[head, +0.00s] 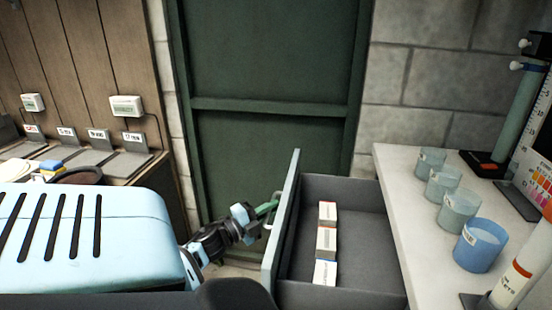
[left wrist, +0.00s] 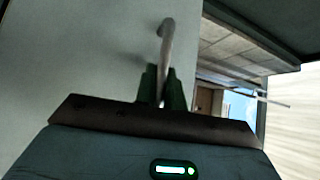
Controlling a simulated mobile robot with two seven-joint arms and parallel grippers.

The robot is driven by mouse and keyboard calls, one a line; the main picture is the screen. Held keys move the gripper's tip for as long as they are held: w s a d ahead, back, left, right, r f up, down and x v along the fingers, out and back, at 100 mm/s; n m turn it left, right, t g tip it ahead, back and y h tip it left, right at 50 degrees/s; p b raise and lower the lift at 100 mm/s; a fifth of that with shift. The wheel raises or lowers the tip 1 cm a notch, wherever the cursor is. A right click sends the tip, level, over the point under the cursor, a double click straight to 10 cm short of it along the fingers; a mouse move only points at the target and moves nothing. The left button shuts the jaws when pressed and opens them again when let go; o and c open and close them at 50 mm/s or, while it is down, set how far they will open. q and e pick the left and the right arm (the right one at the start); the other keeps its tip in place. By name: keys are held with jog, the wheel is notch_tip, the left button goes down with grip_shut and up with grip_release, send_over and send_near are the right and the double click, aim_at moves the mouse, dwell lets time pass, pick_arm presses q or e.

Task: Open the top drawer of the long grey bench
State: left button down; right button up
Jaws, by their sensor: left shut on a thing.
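The long grey bench has a pale top (head: 395,190) at the right in the head view. Its top drawer (head: 350,240) stands pulled out to the left, with a grey front panel (head: 282,215) and a dark inside. Several small white boxes (head: 326,240) lie in a row in the drawer. My left gripper (head: 268,208) is at the outer side of the front panel, shut on the drawer handle (head: 272,213). In the left wrist view the handle (left wrist: 167,45) runs between the green fingers (left wrist: 160,88). My right gripper is not in view.
Several cups (head: 460,212) stand on the bench top, the nearest one blue (head: 480,245). A dark green door (head: 275,90) is behind the drawer. A wooden counter (head: 130,165) with scales is at the left.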

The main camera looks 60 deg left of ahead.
pick_arm(q)
jog(key=c, duration=1.5)
grip_release()
jog(key=shift+s, duration=0.1)
jog(key=s, duration=0.5)
jog(key=s+f, duration=0.1)
jog(key=s, duration=0.1)
jog(key=shift+s+d, duration=0.25)
jog(key=shift+d, duration=0.1)
